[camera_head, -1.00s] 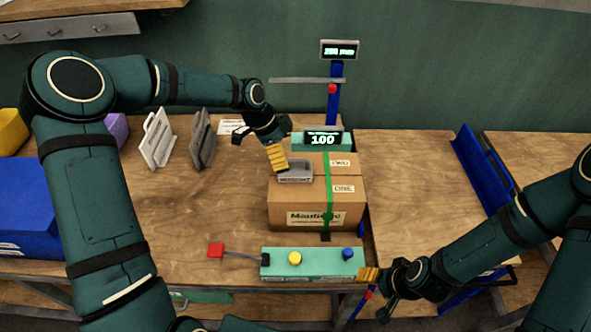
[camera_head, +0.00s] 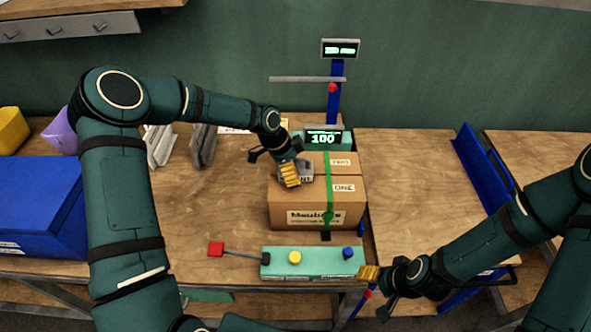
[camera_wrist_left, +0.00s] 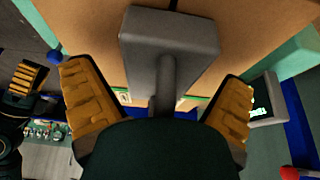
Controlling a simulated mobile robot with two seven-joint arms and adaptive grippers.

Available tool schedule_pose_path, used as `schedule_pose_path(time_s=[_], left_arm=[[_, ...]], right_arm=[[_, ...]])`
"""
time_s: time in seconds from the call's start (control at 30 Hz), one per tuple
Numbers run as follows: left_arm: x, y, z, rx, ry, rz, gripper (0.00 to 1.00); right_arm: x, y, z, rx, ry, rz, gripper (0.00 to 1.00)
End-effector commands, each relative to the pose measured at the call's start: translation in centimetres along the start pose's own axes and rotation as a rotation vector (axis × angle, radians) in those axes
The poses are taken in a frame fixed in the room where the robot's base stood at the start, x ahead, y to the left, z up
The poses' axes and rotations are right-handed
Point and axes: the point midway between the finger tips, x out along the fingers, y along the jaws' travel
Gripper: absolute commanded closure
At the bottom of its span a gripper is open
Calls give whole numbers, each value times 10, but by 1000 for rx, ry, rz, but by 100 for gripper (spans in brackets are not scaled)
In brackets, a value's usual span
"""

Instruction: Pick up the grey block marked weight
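The grey weight block (camera_head: 307,169) sits on top of a cardboard carton (camera_head: 290,201). My left gripper (camera_head: 291,175) is at the block and hides much of it and its lettering in the head view. In the left wrist view the block (camera_wrist_left: 190,38) has a raised bar handle. The left gripper's yellow-padded fingers (camera_wrist_left: 165,105) are spread wide on either side of the handle, with gaps to it. My right gripper (camera_head: 375,291) is open and empty near the table's front edge, right of the green button panel.
A green button panel (camera_head: 315,262) with yellow and blue buttons lies in front of the carton, a red paddle (camera_head: 216,249) to its left. A display reading 100 (camera_head: 323,139) stands behind. Pale and grey holders (camera_head: 202,145) stand left. Right tabletop (camera_head: 405,190) is clear.

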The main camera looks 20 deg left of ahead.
Motion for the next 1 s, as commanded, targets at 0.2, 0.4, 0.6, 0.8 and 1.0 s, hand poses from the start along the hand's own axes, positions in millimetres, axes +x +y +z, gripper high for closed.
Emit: schedule_pose_path(time_s=[0.2,0.4,0.6,0.8,1.0], left_arm=[[0,0,0,0,0,0,80],[-2,-2,-2,2,3,-5,81],[-4,-2,-3,2,3,-5,81],[-23,-2,-12,2,4,-8,81],[-53,-2,-25,3,3,-8,81]], right_arm=[[0,0,0,0,0,0,37],[0,0,0,0,0,0,37],[0,0,0,0,0,0,37],[0,0,0,0,0,0,37],[1,0,0,0,0,0,37]])
